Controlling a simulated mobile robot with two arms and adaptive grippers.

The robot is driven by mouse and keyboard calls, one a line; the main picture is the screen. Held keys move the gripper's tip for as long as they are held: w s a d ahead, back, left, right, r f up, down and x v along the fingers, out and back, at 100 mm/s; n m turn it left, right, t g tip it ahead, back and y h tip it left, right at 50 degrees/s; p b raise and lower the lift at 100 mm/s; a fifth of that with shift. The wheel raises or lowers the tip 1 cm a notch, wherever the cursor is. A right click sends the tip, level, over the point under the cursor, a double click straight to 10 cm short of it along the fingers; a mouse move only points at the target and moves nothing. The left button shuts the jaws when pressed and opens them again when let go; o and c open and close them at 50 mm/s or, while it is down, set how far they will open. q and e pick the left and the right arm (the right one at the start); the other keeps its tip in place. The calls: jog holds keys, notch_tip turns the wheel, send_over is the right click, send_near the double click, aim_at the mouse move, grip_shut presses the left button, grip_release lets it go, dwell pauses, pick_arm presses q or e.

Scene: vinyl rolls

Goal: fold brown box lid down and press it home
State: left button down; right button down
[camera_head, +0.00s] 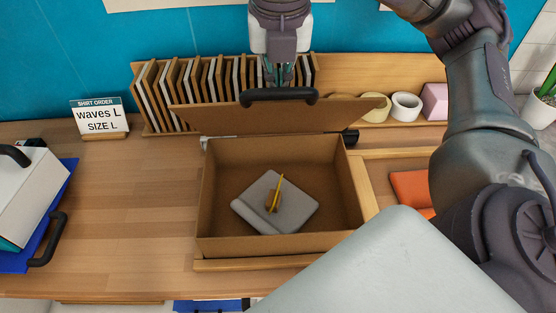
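The brown box (205,200) sits open on a wooden base on the table. Its lid (225,118) stands raised along the back edge, with a black handle (280,97) at its top. A grey folded item (300,208) lies inside, with a small brown and yellow piece (274,198) on it. My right gripper (278,78) points down at the top centre, just behind the handle. The handle and lid hide its fingertips, so whether it is open or touches the lid cannot be told. My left gripper is not in view.
A rack of upright dark and light panels (190,85) stands behind the lid. Tape rolls (405,106) and a pink block (434,101) are at back right. A sign (99,118) and a white box with a black handle (35,190) are left. Table left of the box is clear.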

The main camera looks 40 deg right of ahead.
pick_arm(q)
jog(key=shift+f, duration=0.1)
pick_arm(e)
jog(key=shift+s+a+f, duration=0.1)
